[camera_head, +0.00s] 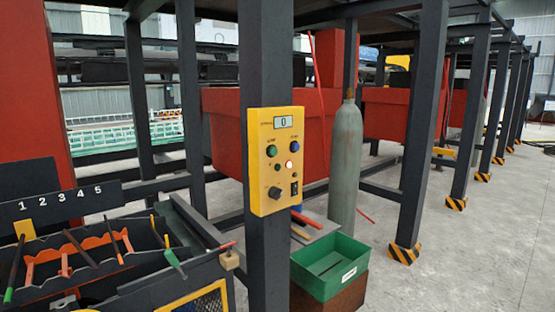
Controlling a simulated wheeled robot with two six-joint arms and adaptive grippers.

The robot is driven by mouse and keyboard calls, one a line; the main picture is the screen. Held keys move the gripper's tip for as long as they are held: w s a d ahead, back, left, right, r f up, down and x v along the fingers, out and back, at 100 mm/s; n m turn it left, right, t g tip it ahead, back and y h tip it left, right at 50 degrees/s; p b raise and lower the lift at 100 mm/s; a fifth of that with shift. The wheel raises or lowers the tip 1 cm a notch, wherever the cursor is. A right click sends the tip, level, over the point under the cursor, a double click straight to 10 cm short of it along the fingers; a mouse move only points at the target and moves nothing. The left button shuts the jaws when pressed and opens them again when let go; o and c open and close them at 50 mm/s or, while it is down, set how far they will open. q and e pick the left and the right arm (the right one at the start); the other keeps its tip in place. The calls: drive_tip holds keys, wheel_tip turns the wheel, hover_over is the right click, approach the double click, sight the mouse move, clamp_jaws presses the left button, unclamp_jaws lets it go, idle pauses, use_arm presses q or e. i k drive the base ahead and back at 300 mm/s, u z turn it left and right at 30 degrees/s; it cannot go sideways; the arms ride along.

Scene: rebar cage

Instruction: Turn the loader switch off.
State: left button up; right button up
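A yellow control box (277,160) is fixed upright on a dark steel post in the middle of the view. Its display (283,122) reads 0. Below are a green button (271,151), a blue button (294,146), a small green one, and a lit red-white lamp (289,165). At the bottom are a black rotary knob (275,193) and a small black switch (294,189). The labels are too small to read, so I cannot tell which is the loader switch or its position. Neither of my grippers is in view.
A green bin (333,264) sits on a brown box below the panel. A grey gas cylinder (345,160) stands behind it. A black tool rack numbered 1 to 5 (60,200) is at left. Dark posts with striped feet (404,252) line the right; open floor lies beyond.

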sight(275, 193)
drive_tip(key=z, duration=0.5)
drive_tip(key=k, duration=0.55)
drive_tip(key=z, duration=1.25)
drive_tip(key=i, duration=1.8)
drive_tip(key=u, duration=1.15)
drive_tip(key=i, duration=0.75)
drive_tip(key=u, duration=0.7)
